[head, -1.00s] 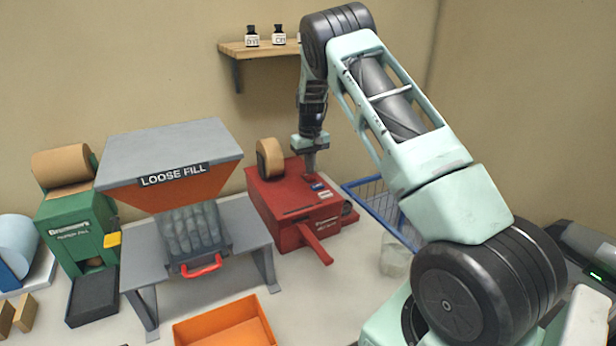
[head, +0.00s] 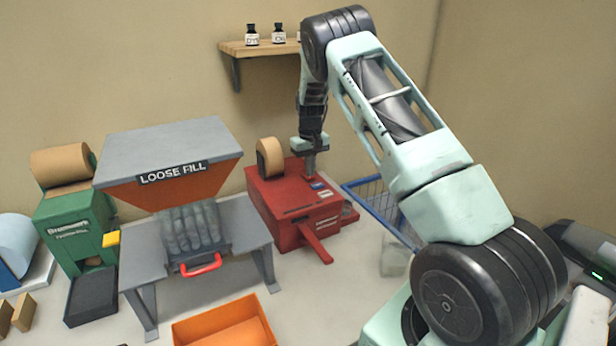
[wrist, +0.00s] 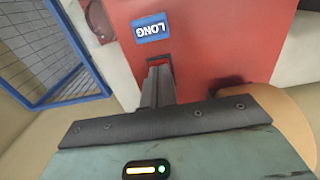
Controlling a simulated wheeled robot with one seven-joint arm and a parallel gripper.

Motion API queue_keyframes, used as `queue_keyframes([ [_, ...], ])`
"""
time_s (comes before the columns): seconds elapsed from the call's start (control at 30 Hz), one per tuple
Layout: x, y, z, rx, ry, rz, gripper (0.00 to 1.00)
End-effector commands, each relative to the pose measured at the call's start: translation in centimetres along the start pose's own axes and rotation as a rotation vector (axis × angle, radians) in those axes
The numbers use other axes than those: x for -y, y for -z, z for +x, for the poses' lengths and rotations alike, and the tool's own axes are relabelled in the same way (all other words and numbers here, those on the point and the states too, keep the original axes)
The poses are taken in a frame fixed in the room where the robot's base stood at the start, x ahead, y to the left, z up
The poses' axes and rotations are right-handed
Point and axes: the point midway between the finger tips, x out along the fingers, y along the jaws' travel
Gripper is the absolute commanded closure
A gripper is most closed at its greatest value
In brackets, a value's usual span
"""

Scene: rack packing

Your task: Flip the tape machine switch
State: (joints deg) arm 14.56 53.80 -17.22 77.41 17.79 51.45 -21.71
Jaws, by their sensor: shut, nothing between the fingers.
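The red tape machine (head: 287,203) stands on the table with a roll of brown tape (head: 270,157) at its back left. In the wrist view the gripper fingers (wrist: 158,82) are together and empty, close to a dark-edged slot just below the LONG label. The switch itself is hidden or cannot be made out, and I cannot tell whether the fingers touch it.
A blue wire basket (head: 385,210) stands right of the machine, and also shows in the wrist view (wrist: 65,60). The grey LOOSE FILL hopper (head: 170,150) stands left. An orange bin (head: 228,325) is in front. A wooden shelf (head: 262,47) with bottles is above.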

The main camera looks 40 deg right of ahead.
Motion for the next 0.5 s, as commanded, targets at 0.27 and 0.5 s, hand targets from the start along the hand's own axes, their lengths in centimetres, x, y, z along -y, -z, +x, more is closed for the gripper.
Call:
queue_keyframes([
  [0.27, 0.00, -0.01, 0.47, 0.000, 0.000, 0.000, 1.00],
  [0.5, 0.00, 0.00, 0.81, 0.000, 0.000, 0.000, 1.00],
])
